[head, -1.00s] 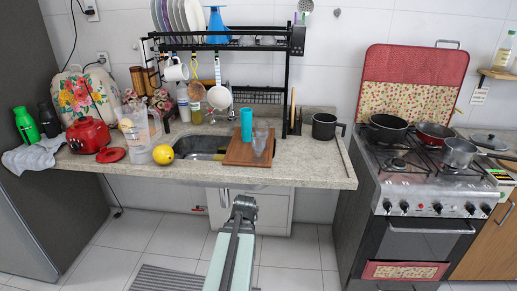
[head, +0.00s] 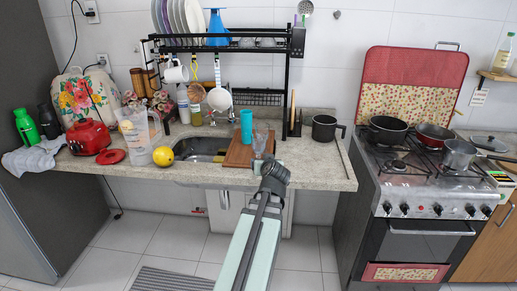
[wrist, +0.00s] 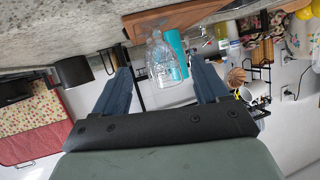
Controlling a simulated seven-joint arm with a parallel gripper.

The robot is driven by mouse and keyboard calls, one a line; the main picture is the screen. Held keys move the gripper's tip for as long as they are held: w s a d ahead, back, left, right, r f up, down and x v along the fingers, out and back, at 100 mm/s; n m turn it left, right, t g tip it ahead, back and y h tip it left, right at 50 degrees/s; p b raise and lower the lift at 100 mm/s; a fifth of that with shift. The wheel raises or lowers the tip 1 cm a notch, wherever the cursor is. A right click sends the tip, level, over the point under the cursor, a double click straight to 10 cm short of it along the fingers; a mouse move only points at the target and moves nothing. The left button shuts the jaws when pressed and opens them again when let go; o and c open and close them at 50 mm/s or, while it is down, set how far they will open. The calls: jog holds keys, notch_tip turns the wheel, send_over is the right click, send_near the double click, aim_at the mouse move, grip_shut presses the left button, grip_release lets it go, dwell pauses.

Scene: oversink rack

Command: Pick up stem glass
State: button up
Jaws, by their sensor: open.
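The clear stem glass (head: 261,140) stands on the wooden cutting board (head: 238,153) beside the sink, just right of a turquoise cup (head: 246,127). My gripper (head: 268,163) is in front of the board, at the counter's front edge, and hides the glass's lower part in the head view. In the wrist view, which is upside down, my gripper (wrist: 163,70) is open with its two blue fingers apart. The clear glass (wrist: 158,58) shows between them, apart from both fingers, with the turquoise cup (wrist: 177,52) close by. The glass's outline is hard to make out.
A black pot (head: 324,128) stands right of the board. The sink (head: 200,149), a yellow fruit (head: 163,156) and a clear pitcher (head: 137,135) are to the left. A black dish rack (head: 225,45) rises behind. The counter's right end (head: 325,165) is clear.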

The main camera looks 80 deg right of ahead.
jog(key=n, duration=0.1)
send_near(259, 155)
jog(key=x, duration=0.4)
jog(key=shift+w+a+f, duration=0.1)
jog(key=shift+f, duration=0.15)
jog(key=shift+r+x, duration=0.15)
jog(key=shift+x, duration=1.1)
jog(key=shift+r+x, duration=0.15)
jog(key=shift+x, duration=1.15)
jog(key=c, duration=1.2)
